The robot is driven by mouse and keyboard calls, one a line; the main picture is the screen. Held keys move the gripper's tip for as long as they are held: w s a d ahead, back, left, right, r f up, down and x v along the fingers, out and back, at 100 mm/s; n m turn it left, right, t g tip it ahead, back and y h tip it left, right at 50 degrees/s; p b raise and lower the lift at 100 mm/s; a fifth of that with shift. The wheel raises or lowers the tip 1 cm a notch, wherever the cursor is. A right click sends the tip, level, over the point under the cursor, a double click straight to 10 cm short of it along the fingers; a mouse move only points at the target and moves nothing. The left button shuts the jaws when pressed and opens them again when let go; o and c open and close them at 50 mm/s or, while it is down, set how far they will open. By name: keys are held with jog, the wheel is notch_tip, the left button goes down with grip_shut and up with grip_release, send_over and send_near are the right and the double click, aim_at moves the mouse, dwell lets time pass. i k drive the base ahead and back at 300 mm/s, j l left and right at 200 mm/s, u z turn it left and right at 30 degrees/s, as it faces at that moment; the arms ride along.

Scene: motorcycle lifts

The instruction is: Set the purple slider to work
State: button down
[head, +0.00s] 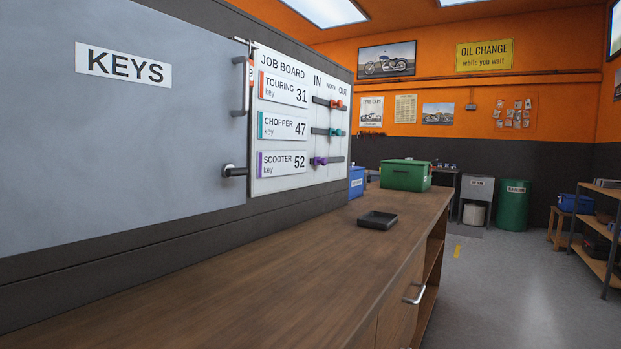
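The purple slider (319,161) sits on the lowest dark track of the white job board (284,183), in the row labelled SCOOTER key 52 (281,163). The board has the column words IN, WORK and OUT across the top. The purple slider is near the left end of its track, on the IN side. The teal slider (334,132) and the orange slider (337,104) on the tracks above stand further right, about under WORK. My gripper does not show in this view.
A grey KEYS cabinet door (120,130) with a handle (240,86) is left of the board. Below runs a wooden counter (250,260) with a black tray (377,220), a green box (405,175) and a blue bin (356,182). Open floor (500,290) lies to the right.

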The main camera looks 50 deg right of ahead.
aim_at(317, 160)
jog(key=l+z, duration=0.75)
jog(key=i+l+z, duration=0.15)
jog(key=l+z, duration=0.25)
